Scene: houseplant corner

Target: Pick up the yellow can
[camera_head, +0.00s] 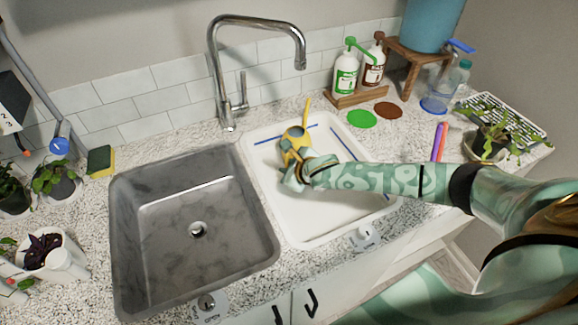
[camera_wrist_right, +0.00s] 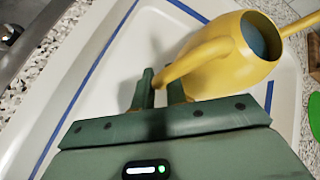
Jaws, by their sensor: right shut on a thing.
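The yellow can (camera_head: 297,138) is a small watering can at the back of the white tray (camera_head: 300,225). In the right wrist view the can (camera_wrist_right: 225,62) shows a round opening with a blue-grey inside, and a curved yellow part reaches down to my fingers. My right gripper (camera_head: 290,172) is at the near side of the can. In the wrist view my right gripper (camera_wrist_right: 160,92) is shut on that curved part. Whether the can's base touches the tray is hard to tell. My left gripper is not in view.
A grey sink (camera_head: 195,225) with a tall faucet (camera_head: 225,75) lies left of the tray. Bottles (camera_head: 345,75) on a wooden stand and a green disc (camera_head: 361,118) are behind right. Potted plants stand at the far left and a plant (camera_head: 490,145) at right.

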